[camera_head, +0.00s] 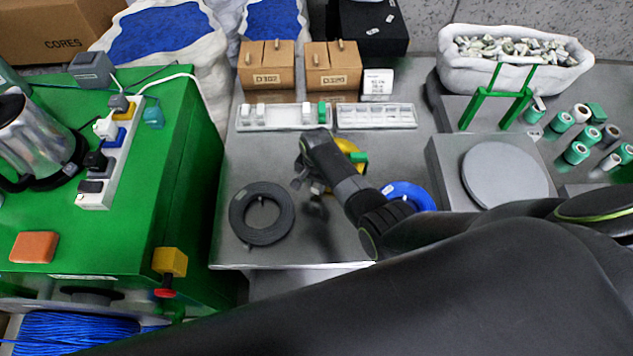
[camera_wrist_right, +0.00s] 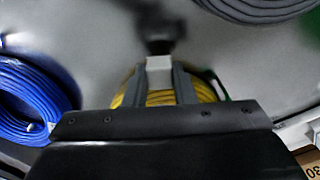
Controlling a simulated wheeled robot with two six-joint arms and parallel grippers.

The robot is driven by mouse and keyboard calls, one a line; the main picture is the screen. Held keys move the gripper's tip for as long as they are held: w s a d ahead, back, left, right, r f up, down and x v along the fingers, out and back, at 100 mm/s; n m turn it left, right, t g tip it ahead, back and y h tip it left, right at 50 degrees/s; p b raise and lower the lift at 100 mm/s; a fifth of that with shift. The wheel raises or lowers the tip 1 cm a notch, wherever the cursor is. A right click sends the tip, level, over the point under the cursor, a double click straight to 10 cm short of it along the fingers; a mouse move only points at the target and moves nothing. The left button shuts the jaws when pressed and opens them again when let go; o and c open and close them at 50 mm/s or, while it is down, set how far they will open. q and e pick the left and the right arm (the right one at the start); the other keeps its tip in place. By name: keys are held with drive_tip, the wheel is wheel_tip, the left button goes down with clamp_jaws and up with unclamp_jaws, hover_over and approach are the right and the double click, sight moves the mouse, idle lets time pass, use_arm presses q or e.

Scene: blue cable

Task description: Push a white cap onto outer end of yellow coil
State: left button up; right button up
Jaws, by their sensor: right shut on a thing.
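The yellow coil (camera_head: 347,147) lies on the grey bench, partly hidden under my right arm in the head view. In the right wrist view the yellow coil (camera_wrist_right: 160,97) shows between and behind the fingers. My right gripper (camera_wrist_right: 159,75) is shut on a small white piece, which looks like a white cap (camera_wrist_right: 159,64). It holds it over the coil's edge; whether the cap touches the coil's end is unclear. In the head view my right gripper (camera_head: 302,172) is largely dark and its grasp is hard to see. My left gripper is not in view.
A black coil (camera_head: 262,228) lies left of the gripper, a blue coil (camera_head: 421,195) right. Two white trays (camera_head: 270,127) (camera_head: 376,124) stand behind, with boxes (camera_head: 266,78) further back. A round plate (camera_head: 505,174) sits at right. Bare bench lies around the black coil.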

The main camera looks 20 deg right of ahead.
sight(317, 186)
drive_tip(key=shift+f, duration=0.1)
idle(0.6)
drive_tip(key=o, duration=1.2)
drive_tip(key=shift+c, duration=0.2)
wheel_tip(317, 186, up, 7)
drive_tip(key=p, duration=0.7)
drive_tip(key=shift+s+f, duration=0.1)
